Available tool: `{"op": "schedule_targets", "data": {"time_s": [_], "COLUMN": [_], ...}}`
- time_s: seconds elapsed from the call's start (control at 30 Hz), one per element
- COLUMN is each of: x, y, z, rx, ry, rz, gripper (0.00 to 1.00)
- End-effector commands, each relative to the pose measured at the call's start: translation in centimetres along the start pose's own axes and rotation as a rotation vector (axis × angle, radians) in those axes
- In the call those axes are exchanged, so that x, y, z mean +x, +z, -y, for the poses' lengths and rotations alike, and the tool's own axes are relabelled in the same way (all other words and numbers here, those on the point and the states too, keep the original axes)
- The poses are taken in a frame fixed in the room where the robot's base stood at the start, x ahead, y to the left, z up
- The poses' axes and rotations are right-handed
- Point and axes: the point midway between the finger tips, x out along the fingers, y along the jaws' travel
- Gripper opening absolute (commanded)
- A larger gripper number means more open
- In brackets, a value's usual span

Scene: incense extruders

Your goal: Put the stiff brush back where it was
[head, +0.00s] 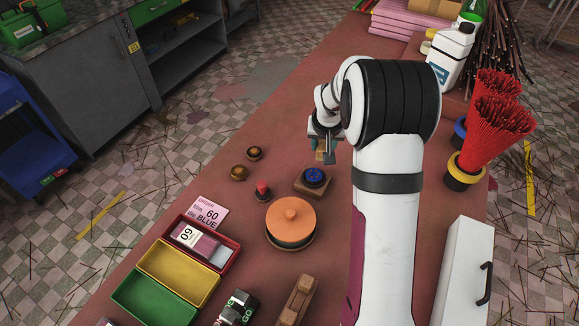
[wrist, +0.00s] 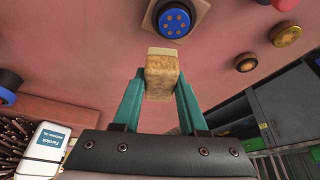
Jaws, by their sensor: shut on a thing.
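The stiff brush, a tan block with a paler end, is between the two teal fingers of my gripper (wrist: 161,80) in the wrist view, where the brush (wrist: 161,68) shows in the middle. In the head view my gripper (head: 325,140) is behind the wooden block with the blue die, and only a small tan bit of the brush (head: 325,157) shows below the fingers. My arm hides part of this area. I cannot tell whether the brush touches the table.
A blue die (head: 314,176) sits on a wooden block near the brush. A white jug (head: 452,52) and red incense bundles (head: 490,130) are at right. The table behind the gripper is clear.

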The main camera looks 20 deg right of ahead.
Motion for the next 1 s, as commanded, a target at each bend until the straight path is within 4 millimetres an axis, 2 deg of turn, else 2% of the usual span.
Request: {"op": "schedule_targets", "data": {"time_s": [0.07, 0.3, 0.43, 0.57, 0.73, 1.0], "x": [0.9, 5.6, 7.1, 8.1, 11.0, 11.3], "y": [0.1, 0.2, 0.2, 0.5, 1.7, 1.8], "z": [1.1, 8.1, 10.5, 11.1, 11.1, 11.0], "rx": [-0.028, -0.034, -0.032, -0.029, -0.028, -0.028], "ry": [-0.009, -0.010, -0.009, -0.008, -0.007, -0.008], "rz": [-0.003, -0.004, -0.005, -0.004, -0.004, -0.006], "gripper": [0.00, 0.00, 0.00, 0.00, 0.00, 0.00]}}
